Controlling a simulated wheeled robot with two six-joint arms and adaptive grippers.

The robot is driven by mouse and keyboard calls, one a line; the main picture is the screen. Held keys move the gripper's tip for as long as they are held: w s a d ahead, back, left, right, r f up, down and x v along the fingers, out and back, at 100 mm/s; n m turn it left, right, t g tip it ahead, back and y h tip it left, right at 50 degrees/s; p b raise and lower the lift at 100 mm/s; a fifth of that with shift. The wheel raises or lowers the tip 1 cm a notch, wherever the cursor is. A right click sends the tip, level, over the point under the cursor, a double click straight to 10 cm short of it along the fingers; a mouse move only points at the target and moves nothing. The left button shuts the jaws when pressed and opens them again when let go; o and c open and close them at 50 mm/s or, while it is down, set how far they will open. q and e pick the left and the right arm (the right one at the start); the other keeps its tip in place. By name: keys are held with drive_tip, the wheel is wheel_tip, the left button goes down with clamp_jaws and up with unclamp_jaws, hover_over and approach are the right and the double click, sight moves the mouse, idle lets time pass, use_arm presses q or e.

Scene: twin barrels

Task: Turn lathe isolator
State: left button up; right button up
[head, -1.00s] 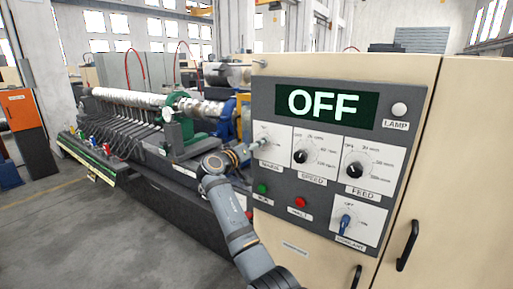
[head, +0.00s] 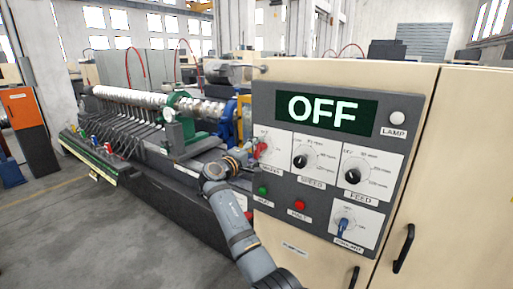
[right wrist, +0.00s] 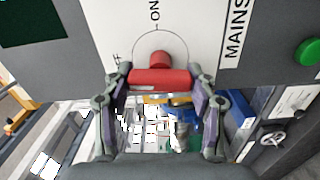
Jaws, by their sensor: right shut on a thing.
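The lathe isolator is a red handle (head: 261,149) on the MAINS plate, at the upper left of the grey control panel (head: 330,190). The display (head: 326,110) above it reads OFF. My right gripper (head: 255,152) is at the handle from the left. In the right wrist view the red handle (right wrist: 160,79) lies across the picture, below the ON mark, with a finger of my right gripper (right wrist: 160,84) at each end. The gripper is shut on it. My left gripper is not in view.
Speed (head: 299,162) and feed (head: 353,176) knobs sit to the right. A green button (head: 263,190), a red button (head: 299,205) and a blue coolant switch (head: 343,225) are below. A lathe with a long metal screw (head: 155,101) stands behind, left. The floor at left is clear.

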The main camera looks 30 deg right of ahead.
drive_tip(key=shift+n, duration=0.6)
drive_tip(key=shift+p, duration=0.3)
drive_tip(key=o, duration=1.2)
drive_tip(key=shift+c, duration=0.2)
drive_tip(key=shift+a, duration=0.1)
drive_tip(key=v, duration=1.2)
